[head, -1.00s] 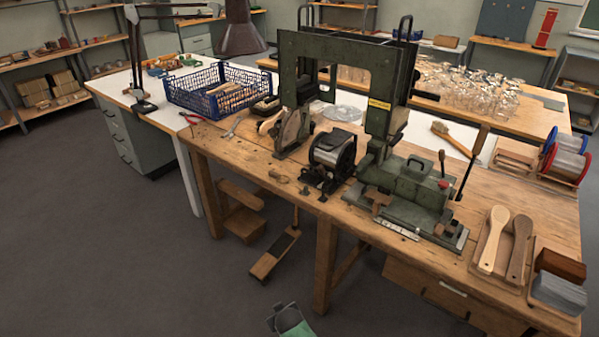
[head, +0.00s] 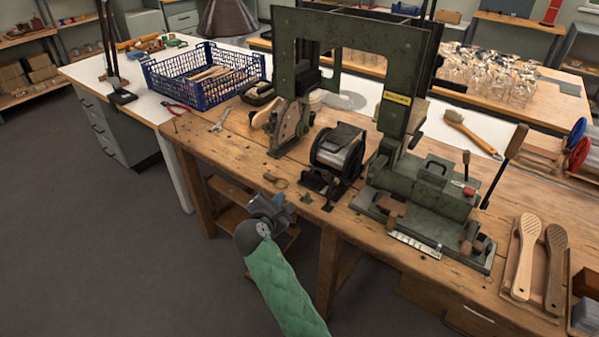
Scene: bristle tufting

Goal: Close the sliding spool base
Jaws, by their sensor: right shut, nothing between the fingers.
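The spool (head: 337,150), a black-flanged reel wound with pale wire, sits on its dark sliding base (head: 318,184) near the front edge of the wooden workbench (head: 225,150). The base stands between a grey-green angled bracket unit on its left and the green machine on its right. I cannot tell how far the base is slid out. My right gripper (head: 281,210) is shut and empty, at the bench's front edge, in front and to the left of the spool base. It looks apart from the base. My left gripper is out of view.
The tall green machine (head: 423,176) with levers stands right of the spool. Two wooden brush bodies (head: 524,258) lie at the right. A blue crate (head: 205,90), red pliers (head: 172,108) and a metal wrench (head: 220,120) are to the left. Small parts lie close before the spool.

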